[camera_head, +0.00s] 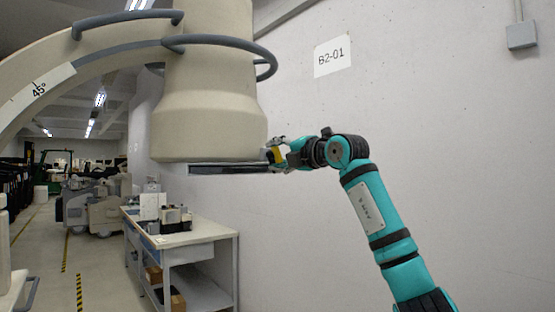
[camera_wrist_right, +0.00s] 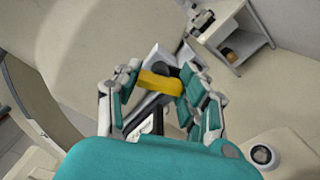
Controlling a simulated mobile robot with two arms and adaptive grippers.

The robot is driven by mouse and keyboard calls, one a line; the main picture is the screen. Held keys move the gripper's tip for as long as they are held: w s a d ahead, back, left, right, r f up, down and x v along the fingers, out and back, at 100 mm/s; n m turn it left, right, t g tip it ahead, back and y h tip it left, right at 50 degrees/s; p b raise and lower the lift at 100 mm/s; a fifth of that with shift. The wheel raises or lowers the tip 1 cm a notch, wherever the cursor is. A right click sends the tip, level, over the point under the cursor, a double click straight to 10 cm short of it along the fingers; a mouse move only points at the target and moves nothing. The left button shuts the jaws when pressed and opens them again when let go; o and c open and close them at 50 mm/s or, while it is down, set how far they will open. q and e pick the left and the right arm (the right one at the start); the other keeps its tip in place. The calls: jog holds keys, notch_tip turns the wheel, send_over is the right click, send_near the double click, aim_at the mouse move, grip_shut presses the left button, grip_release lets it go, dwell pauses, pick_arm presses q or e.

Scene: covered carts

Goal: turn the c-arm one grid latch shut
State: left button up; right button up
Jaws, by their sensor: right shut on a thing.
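The C-arm's large beige housing (camera_head: 209,110) hangs at upper left centre in the head view. A thin dark edge, seemingly the grid (camera_head: 215,168), shows just under its lower rim. The yellow latch (camera_head: 273,155) is at the right end of that edge. In the wrist view the yellow latch (camera_wrist_right: 160,83) lies crosswise between the fingers, with a dark and grey part beside it. My right gripper (camera_wrist_right: 158,92) is shut on the latch; in the head view my right gripper (camera_head: 280,154) reaches it from the right. Whether the latch is fully turned cannot be told. My left gripper is not in view.
The curved C-arm beam (camera_head: 110,48) with grey handrails spans the upper left. A workbench (camera_head: 190,235) with small items stands below the housing. A bare wall (camera_head: 410,100) with a B2-01 sign (camera_head: 332,56) is behind my right arm. Striped floor lies at left.

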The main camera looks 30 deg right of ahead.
jog(key=shift+m+b, duration=0.45)
jog(key=shift+m, duration=1.75)
jog(key=o, duration=1.2)
jog(key=shift+d, duration=0.1)
jog(key=s, duration=0.8)
jog(key=s+d, duration=0.1)
jog(key=s, duration=0.3)
